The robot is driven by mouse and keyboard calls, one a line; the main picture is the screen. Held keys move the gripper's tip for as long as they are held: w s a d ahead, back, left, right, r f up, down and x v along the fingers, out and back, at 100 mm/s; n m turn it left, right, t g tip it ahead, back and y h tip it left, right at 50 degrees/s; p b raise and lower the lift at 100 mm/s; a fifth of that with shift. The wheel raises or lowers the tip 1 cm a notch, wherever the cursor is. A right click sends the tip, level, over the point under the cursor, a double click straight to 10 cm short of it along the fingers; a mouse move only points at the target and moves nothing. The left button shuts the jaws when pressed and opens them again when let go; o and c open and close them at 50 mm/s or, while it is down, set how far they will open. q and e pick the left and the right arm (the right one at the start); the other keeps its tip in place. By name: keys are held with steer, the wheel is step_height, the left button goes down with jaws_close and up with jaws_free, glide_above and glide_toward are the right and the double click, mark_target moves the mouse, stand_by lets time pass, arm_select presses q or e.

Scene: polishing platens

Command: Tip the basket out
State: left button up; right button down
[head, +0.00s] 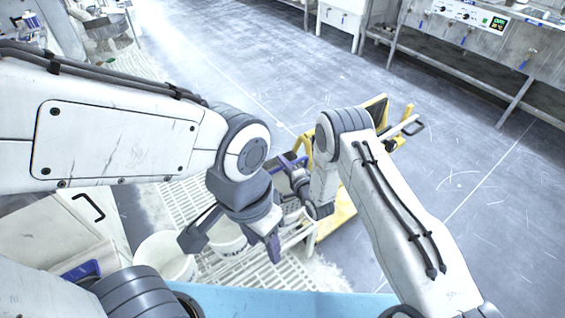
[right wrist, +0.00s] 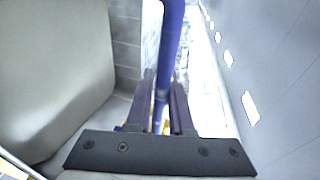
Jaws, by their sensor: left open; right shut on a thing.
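My right gripper (head: 290,170) is shut on a blue bar (right wrist: 170,45), which runs between its fingers in the right wrist view; it looks like a handle. A pale wall with a row of slots (right wrist: 285,75) rises close on the right there. I cannot tell if it is the basket's side. In the head view the basket is mostly hidden behind my arms and cannot be made out whole. My left gripper (head: 232,242) is open, its fingers apart and pointing down over a white bucket (head: 228,232).
Another white bucket (head: 165,256) stands left of it. White slatted grating (head: 250,268) lies beneath. A yellow frame (head: 338,212) stands beside and behind my right arm. A blue surface edge (head: 290,303) is nearest. The grey floor (head: 470,120) is open at right, before a metal bench (head: 480,55).

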steer(key=shift+s+d+f+g, duration=0.15)
steer(key=shift+s+f, duration=0.15)
steer(key=shift+f, duration=0.3)
steer(key=shift+s+d+f+g, duration=0.15)
steer(key=shift+s+f, duration=0.15)
steer(key=shift+f, duration=0.3)
step_height(320, 180, up, 9)
steer(key=g+h+p, duration=0.1)
steer(key=p, duration=0.7)
steer(key=shift+w+a+f, duration=0.15)
steer(key=shift+w+f, duration=0.05)
